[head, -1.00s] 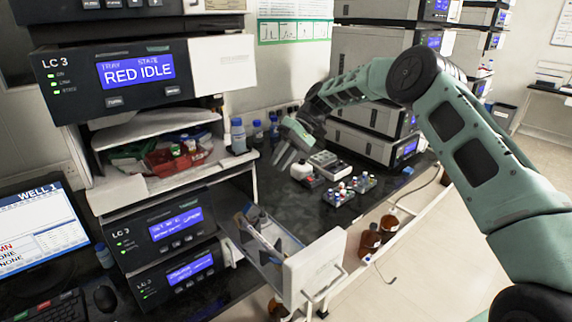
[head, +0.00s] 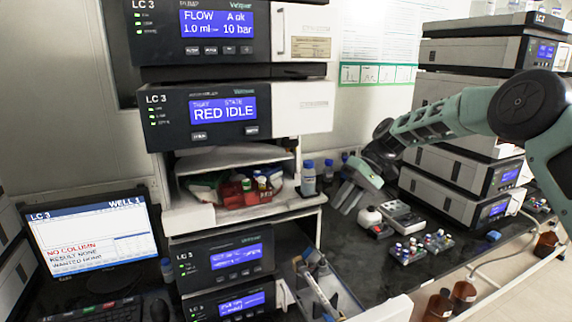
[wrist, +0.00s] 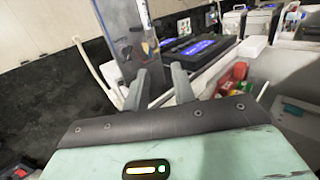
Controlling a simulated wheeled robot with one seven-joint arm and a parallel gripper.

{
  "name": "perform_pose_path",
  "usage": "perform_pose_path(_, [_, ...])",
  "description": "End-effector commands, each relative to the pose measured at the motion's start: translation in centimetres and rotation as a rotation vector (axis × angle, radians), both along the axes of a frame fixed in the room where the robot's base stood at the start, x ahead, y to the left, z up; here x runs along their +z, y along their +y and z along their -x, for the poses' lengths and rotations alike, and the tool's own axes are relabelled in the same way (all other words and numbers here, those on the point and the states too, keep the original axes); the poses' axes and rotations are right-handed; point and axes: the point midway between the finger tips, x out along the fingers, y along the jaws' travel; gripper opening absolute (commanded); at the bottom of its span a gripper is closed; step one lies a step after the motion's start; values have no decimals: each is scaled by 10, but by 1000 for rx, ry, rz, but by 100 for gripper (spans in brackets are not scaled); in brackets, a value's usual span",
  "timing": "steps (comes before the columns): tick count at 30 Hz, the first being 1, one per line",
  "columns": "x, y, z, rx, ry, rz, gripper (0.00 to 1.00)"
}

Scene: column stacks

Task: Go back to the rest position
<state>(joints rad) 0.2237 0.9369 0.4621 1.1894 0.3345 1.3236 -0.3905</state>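My gripper (head: 345,200) is in the air above the dark bench, to the right of the instrument stack, with its fingers pointing down and left. In the wrist view my gripper (wrist: 159,84) shows two grey fingers apart with nothing held between them. The arm reaches in from the right in the head view.
The LC 3 stack (head: 228,115) reads RED IDLE. An open drawer (head: 330,290) juts out below. A shelf holds a red tray (head: 243,193) of vials. A monitor (head: 95,240) is at left.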

Motion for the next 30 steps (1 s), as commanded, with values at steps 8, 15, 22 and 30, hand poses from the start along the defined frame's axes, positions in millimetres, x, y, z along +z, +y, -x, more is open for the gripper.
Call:
perform_pose_path(8, [8, 95, 135, 144, -74, 243, 26])
perform_pose_path(15, [-7, 108, 268, 225, -199, 422, 26])
perform_pose_path(22, [-35, 74, 369, 266, -332, 532, 26])
perform_pose_path(30, [-51, 48, 410, 277, -397, 567, 26])
